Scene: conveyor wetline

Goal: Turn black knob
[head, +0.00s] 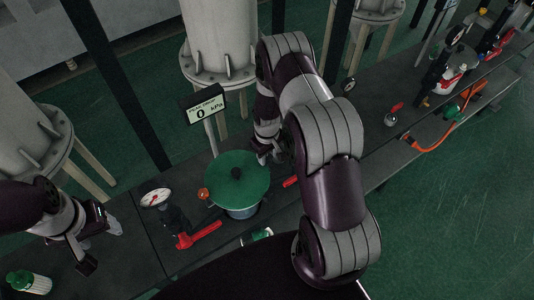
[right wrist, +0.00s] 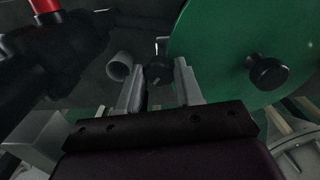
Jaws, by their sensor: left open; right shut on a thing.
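My right gripper (head: 268,155) is at the right edge of a pot's green round lid (head: 225,185). In the right wrist view its two fingers (right wrist: 158,80) close on a small black knob (right wrist: 158,72) beside the lid; the head view hides most of this knob behind my arm. Another black knob (right wrist: 267,72) stands in the middle of the lid, apart from the fingers; it also shows in the head view (head: 236,173). My left gripper (head: 100,245) is open and empty over the bench at the left.
A display reading 0 kPa (head: 203,106) stands behind the lid. A round gauge (head: 155,197) and a red lever (head: 199,235) are left of the pot. A green-capped bottle (head: 28,281) is at the lower left. An orange hose (head: 432,143) lies at the right.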

